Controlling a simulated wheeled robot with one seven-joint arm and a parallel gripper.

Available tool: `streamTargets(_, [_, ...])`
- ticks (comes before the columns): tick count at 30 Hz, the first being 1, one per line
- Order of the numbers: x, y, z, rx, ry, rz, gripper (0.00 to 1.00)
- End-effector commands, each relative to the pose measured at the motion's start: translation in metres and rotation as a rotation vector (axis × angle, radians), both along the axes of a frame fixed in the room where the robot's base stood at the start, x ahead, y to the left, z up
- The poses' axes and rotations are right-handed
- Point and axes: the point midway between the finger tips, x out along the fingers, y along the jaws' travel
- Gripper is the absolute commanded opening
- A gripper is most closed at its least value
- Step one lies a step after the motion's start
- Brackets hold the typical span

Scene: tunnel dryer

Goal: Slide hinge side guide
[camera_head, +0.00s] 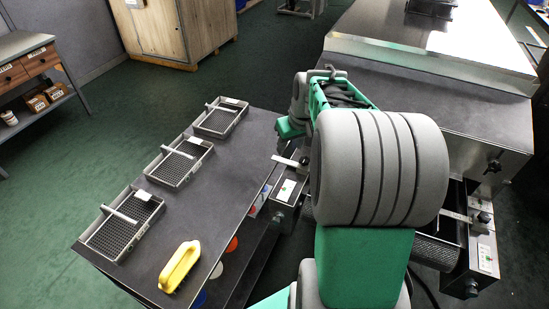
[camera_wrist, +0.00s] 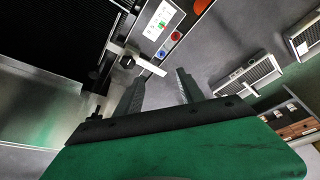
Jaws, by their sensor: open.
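A pale metal guide bar (camera_head: 285,160) with a dark knob juts from the dryer's left side, beside the work table; in the wrist view this bar (camera_wrist: 149,67) ends just beyond my fingertips. A second bar (camera_head: 455,215) with a dark knob sits at the right side of the belt opening. I cannot tell which is the hinge side guide. My gripper (camera_wrist: 161,77) is open with nothing between its fingers, the bar's end in front of them and apparently apart from it. In the head view my arm hides the fingers and most of the belt.
A dark table (camera_head: 215,217) on the left holds several mesh baskets and a yellow handle-shaped object (camera_head: 179,267). A control box (camera_head: 287,191) stands near the left bar; its red and blue buttons show in the wrist view. The dryer hood (camera_head: 430,50) fills the back right. Floor is clear left of the table.

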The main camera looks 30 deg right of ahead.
Motion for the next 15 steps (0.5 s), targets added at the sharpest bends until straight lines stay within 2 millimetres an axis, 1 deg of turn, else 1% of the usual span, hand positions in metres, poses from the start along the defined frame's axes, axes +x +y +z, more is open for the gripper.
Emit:
streamTargets(1, [-0.003, 0.013, 0.001, -0.001, 0.001, 0.007, 0.46])
streamTargets(6, [-0.015, 0.046, 0.004, 0.0, 0.012, 0.018, 0.46])
streamTargets(10, [-0.022, 0.061, 0.005, 0.0, 0.017, 0.022, 0.46])
streamTargets(15, [-0.025, 0.068, 0.005, 0.001, 0.021, 0.023, 0.46])
